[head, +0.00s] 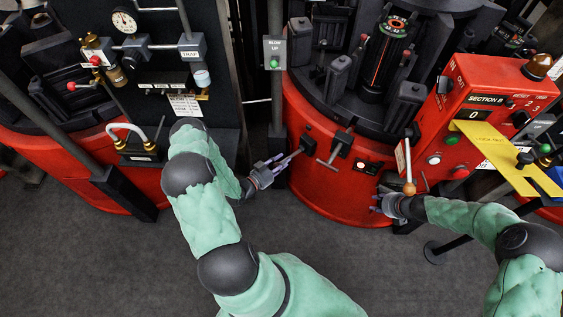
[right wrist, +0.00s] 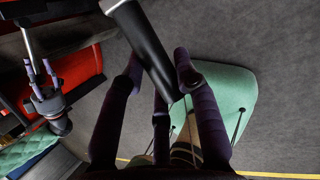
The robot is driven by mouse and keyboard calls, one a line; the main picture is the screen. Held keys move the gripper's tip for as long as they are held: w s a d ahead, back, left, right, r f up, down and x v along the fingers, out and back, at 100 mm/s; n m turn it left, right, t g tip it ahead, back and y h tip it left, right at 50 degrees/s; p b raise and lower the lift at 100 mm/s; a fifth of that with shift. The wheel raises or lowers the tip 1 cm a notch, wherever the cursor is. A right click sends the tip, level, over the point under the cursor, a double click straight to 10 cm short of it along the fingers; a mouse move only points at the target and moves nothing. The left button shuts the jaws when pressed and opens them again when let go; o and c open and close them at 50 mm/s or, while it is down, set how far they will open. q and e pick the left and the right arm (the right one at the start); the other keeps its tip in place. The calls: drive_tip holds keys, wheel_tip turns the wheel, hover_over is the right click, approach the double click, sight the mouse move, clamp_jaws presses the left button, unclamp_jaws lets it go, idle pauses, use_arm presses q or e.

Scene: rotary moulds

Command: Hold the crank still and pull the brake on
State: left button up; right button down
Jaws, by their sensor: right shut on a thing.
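A metal rod (head: 292,158), apparently the crank, juts from a black block on the red drum's front. My left gripper (head: 270,168) is at its outer end, fingers apart; I cannot tell whether they touch it. It also shows in the right wrist view (right wrist: 41,75). My right gripper (head: 377,204) is low on the drum's right side. In the right wrist view a thick dark handle (right wrist: 146,45) runs down between its fingers, and they are shut on it. I take it for the brake handle; in the head view it is largely hidden.
A lever with an orange ball (head: 409,187) hangs just above my right gripper. A T-shaped handle (head: 335,150) sits between the grippers. The red Section B box (head: 480,100) and yellow plate (head: 495,157) stand at the right. The grey floor (head: 340,255) in front is clear.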

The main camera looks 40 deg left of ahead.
use_arm(q)
drive_tip(key=s+a+r, duration=0.1)
drive_tip(key=s+a, duration=0.1)
drive_tip(key=s, duration=0.9)
drive_tip(key=shift+s+r, duration=0.15)
drive_tip(key=shift+s, duration=0.25)
use_arm(e)
drive_tip(key=shift+w+d+r, duration=0.1)
drive_tip(key=shift+w, duration=0.1)
drive_tip(key=c, duration=0.8)
unclamp_jaws()
drive_tip(key=shift+c, duration=0.2)
use_arm(q)
drive_tip(key=shift+d, duration=0.1)
use_arm(e)
drive_tip(key=shift+s, duration=0.1)
drive_tip(key=v, duration=1.2)
